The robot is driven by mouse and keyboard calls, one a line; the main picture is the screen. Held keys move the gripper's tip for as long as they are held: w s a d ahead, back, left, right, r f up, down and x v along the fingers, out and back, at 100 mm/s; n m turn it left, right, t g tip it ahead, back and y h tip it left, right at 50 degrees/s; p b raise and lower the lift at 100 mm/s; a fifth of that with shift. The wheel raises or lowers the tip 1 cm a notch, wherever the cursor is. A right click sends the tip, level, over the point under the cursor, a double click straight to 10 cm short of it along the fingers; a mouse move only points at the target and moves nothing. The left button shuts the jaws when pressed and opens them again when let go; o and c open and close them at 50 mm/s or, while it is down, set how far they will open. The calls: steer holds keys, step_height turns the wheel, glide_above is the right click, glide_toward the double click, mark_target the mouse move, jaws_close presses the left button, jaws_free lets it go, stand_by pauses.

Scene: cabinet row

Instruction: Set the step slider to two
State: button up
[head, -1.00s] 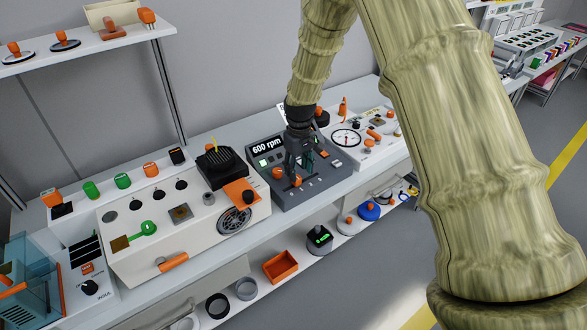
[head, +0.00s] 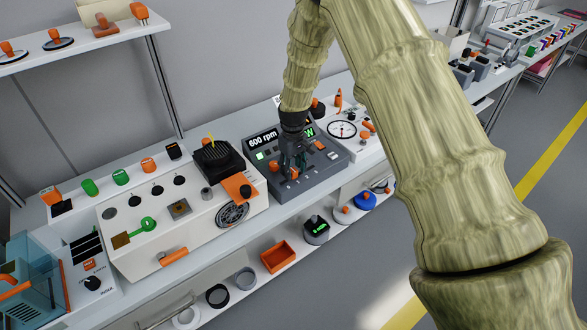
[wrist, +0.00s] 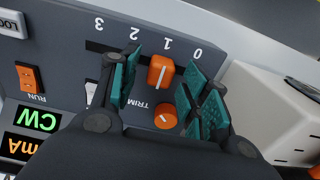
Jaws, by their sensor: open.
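The step slider's orange knob (wrist: 160,71) stands in a dark slot on the grey control panel (wrist: 60,70). It lines up with the printed 1; the labels run 3, 2, 1, 0 from left to right, upside down, in the wrist view. My gripper (wrist: 164,76) is open, with one teal-padded finger on each side of the knob and gaps showing between. An orange TRIM knob (wrist: 165,118) sits just below, close to the right finger. In the head view my gripper (head: 293,165) is down at the panel (head: 315,185), partly hiding the knobs.
An orange RUN switch (wrist: 29,77) and a green CW display (wrist: 38,118) are on the same panel. A beige console (head: 150,225) stands to the left and a white dial panel (head: 342,129) to the right. Open floor lies in front.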

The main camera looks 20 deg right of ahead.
steer(key=shift+f, duration=0.8)
jaws_close()
